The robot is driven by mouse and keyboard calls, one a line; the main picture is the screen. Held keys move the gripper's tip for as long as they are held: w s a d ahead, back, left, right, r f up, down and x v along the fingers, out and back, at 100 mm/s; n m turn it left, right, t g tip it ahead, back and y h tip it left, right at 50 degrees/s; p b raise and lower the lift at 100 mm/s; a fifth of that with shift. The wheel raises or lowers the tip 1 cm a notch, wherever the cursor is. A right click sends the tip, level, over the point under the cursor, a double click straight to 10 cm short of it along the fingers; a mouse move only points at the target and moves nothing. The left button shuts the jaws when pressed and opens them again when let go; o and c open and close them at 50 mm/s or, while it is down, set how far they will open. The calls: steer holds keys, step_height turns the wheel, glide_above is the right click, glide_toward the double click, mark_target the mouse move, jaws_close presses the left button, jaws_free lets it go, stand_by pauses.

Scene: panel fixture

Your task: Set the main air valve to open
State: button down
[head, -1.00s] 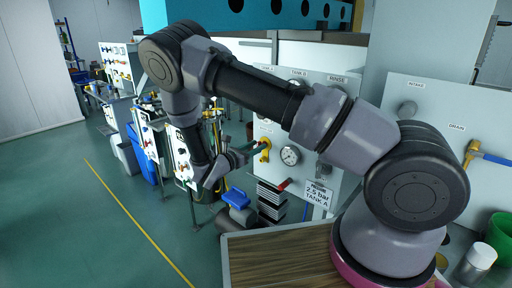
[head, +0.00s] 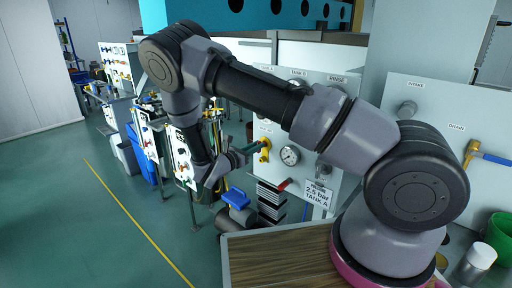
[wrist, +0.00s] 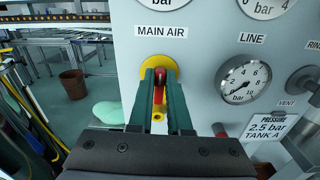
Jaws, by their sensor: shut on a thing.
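The main air valve (wrist: 158,63) is on the grey panel under the label "MAIN AIR" (wrist: 161,32). It has a round yellow base and a red handle (wrist: 158,95). My gripper (wrist: 159,82) has its two green fingers shut on the red handle, one on each side. A yellow piece shows just below the handle between the fingers. The fingers hide part of the valve, and I cannot tell the handle's exact angle. In the head view the yellow valve (head: 265,145) shows at the fingertips, and my gripper (head: 256,148) reaches it from the left.
A line gauge (wrist: 244,82) is right of the valve, its needle near the low end. A second red handle (wrist: 219,130) is below it. A card (wrist: 271,127) reads "2.5 bar TANK A". Open floor lies left.

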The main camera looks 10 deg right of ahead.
steer(key=shift+m, duration=0.3)
steer(key=m, duration=0.8)
steer(key=shift+s+d+f, duration=0.2)
steer(key=shift+s+f, duration=0.05)
steer(key=shift+s, duration=0.1)
steer(key=m, duration=0.4)
steer(key=shift+s+d+f+m, duration=0.1)
steer(key=shift+f+m, duration=0.1)
steer(key=shift+m, duration=0.2)
steer(key=shift+f+m, duration=0.2)
steer(key=shift+m, duration=1.7)
steer(key=c, duration=0.9)
jaws_free()
